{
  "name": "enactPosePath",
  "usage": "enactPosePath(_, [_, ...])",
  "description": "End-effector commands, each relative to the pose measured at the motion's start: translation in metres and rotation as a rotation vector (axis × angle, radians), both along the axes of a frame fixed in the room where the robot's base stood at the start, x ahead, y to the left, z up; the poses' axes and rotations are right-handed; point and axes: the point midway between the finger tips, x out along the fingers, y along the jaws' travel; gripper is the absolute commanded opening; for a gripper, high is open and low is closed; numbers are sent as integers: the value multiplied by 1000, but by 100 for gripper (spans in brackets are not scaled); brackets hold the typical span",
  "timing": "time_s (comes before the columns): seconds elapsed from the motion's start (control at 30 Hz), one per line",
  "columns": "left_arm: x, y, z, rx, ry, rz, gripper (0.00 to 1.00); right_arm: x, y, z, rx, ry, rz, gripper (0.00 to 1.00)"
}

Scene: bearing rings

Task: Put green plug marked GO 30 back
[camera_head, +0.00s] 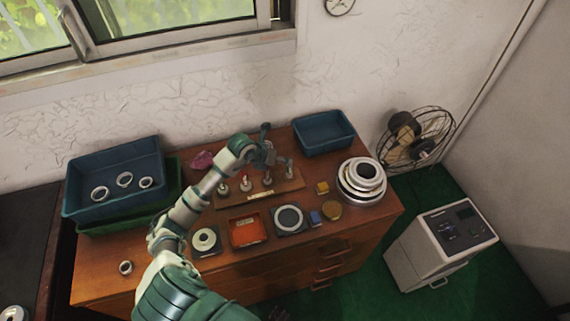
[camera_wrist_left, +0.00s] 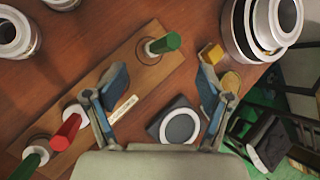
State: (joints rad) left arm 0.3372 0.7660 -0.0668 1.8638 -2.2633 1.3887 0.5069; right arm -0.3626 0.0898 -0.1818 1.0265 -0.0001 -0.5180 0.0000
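The wooden plug rack (camera_head: 260,194) stands on the brown dresser and holds several upright plugs. In the left wrist view, a green-handled plug (camera_wrist_left: 165,44) stands at the rack's right end. A red-handled plug (camera_wrist_left: 68,130) and another green-handled plug (camera_wrist_left: 30,160) stand towards its left end. No plug marking is legible, so I cannot tell which is GO 30. My left gripper (camera_head: 268,152) is above the rack. In the wrist view its fingers (camera_wrist_left: 153,98) are wide apart, with nothing held between them. The gripper partly hides the rack. My right gripper is not in view.
Blue bins (camera_head: 115,178) (camera_head: 325,133) stand at the back left and right. Stacked rings (camera_head: 362,181) stand at the right.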

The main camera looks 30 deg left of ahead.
Motion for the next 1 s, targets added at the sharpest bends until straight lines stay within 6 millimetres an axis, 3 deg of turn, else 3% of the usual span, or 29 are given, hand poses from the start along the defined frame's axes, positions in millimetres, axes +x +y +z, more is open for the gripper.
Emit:
enactPosePath(0.1, [-11,4,16,3,-1,0,79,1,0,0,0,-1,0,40])
enactPosePath(0.3, [-20,6,28,1,1,-1,79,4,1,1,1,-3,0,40])
enactPosePath(1.0, [-21,6,29,0,0,0,79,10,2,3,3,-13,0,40])
